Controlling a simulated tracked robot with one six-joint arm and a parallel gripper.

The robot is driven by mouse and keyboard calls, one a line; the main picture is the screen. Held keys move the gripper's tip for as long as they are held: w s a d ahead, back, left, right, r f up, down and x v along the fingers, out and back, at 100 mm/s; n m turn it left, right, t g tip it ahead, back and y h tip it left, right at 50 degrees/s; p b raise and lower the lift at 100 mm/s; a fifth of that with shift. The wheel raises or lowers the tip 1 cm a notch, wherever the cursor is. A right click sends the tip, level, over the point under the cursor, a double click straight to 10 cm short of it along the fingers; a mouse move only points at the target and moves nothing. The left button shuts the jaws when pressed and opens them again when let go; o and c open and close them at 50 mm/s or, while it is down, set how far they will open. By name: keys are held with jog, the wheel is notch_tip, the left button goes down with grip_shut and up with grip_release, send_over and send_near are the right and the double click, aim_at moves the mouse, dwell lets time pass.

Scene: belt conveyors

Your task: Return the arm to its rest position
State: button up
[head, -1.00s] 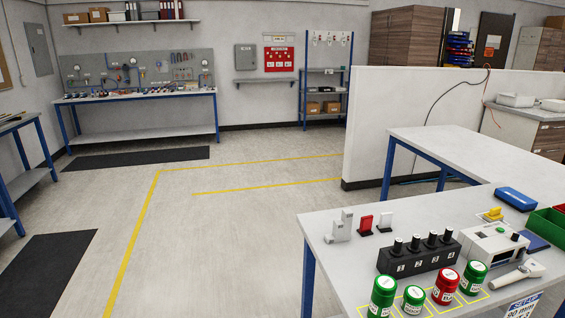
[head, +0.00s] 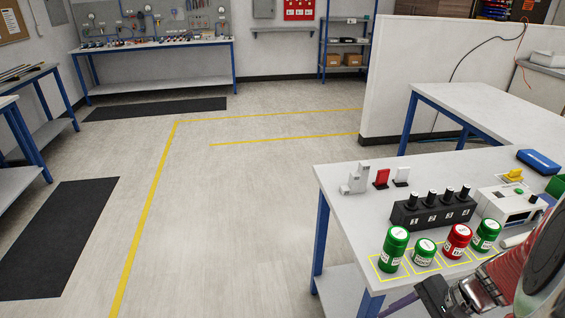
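Part of my arm (head: 535,265) has come into the lower right corner of the head view, in front of the near table. My gripper (head: 432,298) seems to be at its lower left end, at the bottom edge and partly cut off. Its fingers are too unclear to tell open from shut. Green canisters (head: 394,250), (head: 424,252), (head: 487,236) and a red canister (head: 457,241) stand upright in yellow-outlined squares on the near table (head: 345,210), behind the gripper in the picture.
A black block with several numbered posts (head: 432,212) stands behind the canisters. A white device (head: 508,205) is to its right. Grey, red and white pieces (head: 382,178) stand at the table's back left. The floor (head: 240,220) left of the table is clear. A white partition (head: 440,75) stands behind.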

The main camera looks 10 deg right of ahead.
jog(key=w+a+r+n+t+h, duration=0.1)
jog(key=a+r+n+h, duration=0.2)
jog(key=a+r+n, duration=0.4)
jog(key=w+a+r+n+t+h, duration=0.1)
jog(key=a+r+n+t+h, duration=0.1)
jog(key=a+r+n, duration=0.6)
jog(key=shift+w+r+t+h, duration=0.3)
jog(key=shift+w+r+h, duration=0.1)
jog(key=shift+r, duration=0.8)
